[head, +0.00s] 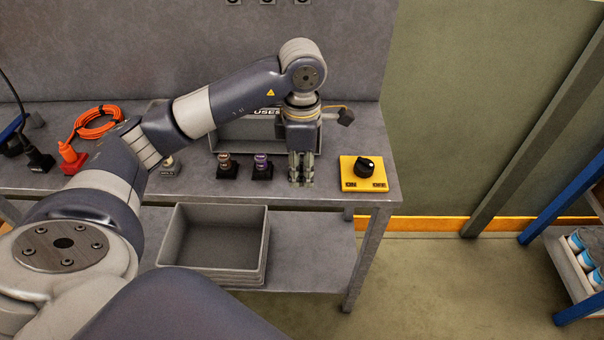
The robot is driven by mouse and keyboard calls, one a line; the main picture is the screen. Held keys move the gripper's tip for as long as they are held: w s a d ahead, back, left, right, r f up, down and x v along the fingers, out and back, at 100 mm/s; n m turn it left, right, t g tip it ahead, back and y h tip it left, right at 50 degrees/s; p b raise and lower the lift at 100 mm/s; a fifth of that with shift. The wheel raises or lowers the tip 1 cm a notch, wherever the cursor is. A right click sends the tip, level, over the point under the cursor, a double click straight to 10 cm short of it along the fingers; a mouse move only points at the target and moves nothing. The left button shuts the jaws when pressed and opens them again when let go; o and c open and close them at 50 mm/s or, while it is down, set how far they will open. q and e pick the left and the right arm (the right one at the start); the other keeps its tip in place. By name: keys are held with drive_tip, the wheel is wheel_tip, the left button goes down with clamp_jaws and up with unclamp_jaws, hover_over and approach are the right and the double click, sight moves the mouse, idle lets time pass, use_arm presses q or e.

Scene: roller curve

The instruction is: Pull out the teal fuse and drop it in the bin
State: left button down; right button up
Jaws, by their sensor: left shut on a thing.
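My left gripper (301,181) points straight down at the right end of the row of fuses on the bench. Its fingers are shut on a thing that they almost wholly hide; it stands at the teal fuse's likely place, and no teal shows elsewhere. I cannot tell whether it is still seated in a holder. A grey bin (232,133) with partly hidden lettering stands behind the row, partly covered by my left arm. My right gripper is not in view.
A brown fuse (226,160) and a purple fuse (261,161) stand in black holders left of the gripper. A yellow switch box (363,174) with a black knob is close on the right. An orange cable (97,122) lies at left. An empty grey tray (214,236) sits on the lower shelf.

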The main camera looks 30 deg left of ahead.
use_arm(q)
drive_tip(key=shift+w+a+b, duration=0.25)
drive_tip(key=shift+w+a, duration=0.4)
drive_tip(key=shift+w, duration=0.25)
drive_tip(key=shift+w+a+b, duration=0.2)
drive_tip(key=shift+w+a, duration=0.45)
drive_tip(key=shift+w, duration=0.3)
drive_tip(key=shift+w+a+b, duration=0.25)
drive_tip(key=shift+w+a, duration=0.4)
drive_tip(key=shift+w, duration=0.25)
